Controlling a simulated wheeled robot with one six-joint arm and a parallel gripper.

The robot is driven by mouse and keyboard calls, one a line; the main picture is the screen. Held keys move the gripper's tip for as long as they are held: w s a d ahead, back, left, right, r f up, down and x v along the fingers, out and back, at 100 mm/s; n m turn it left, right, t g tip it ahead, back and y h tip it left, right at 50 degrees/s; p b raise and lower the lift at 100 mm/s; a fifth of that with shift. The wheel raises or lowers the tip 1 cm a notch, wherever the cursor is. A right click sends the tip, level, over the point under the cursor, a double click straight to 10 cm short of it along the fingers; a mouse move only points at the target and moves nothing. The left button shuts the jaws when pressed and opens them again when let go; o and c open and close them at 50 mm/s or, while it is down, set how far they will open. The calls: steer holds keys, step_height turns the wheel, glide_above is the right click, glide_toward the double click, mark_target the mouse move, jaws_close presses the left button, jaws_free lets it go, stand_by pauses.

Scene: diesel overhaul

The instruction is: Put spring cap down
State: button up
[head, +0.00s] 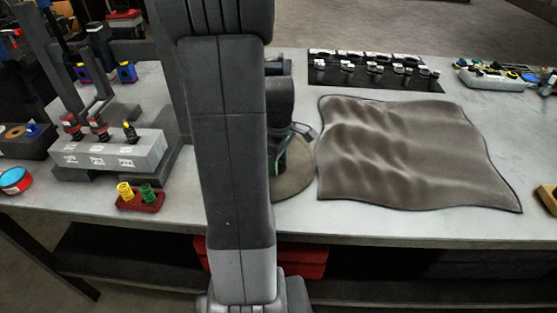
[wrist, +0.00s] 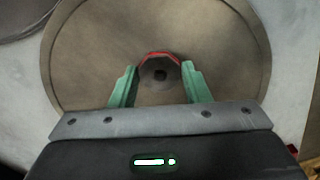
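In the wrist view, the spring cap (wrist: 160,58) shows as a small part with a red rim around a dark square hole. It is between the tips of my gripper's two green fingers (wrist: 160,84). The fingers stand apart, one on each side of the cap; whether they press on it or leave a thin gap, I cannot tell. Below is a round brown disc (wrist: 235,45), and whether the cap touches it is unclear. In the head view, the disc (head: 294,184) lies on the bench, and my arm hides most of the gripper and the cap.
A brown crumpled cloth (head: 410,150) lies right of the disc. A black rack (head: 375,75) with several parts stands behind it. On the left are a grey labelled block (head: 108,158) and a red tray (head: 140,203) holding yellow and green springs.

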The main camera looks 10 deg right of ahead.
steer(key=o, duration=0.3)
step_height(320, 180, up, 12)
steer(key=shift+r+p, duration=0.2)
steer(key=shift+p, duration=0.2)
steer(key=shift+f, duration=0.1)
step_height(320, 180, down, 13)
steer(key=shift+r+b, duration=0.2)
steer(key=shift+b, duration=0.3)
steer(key=shift+r, duration=1.55)
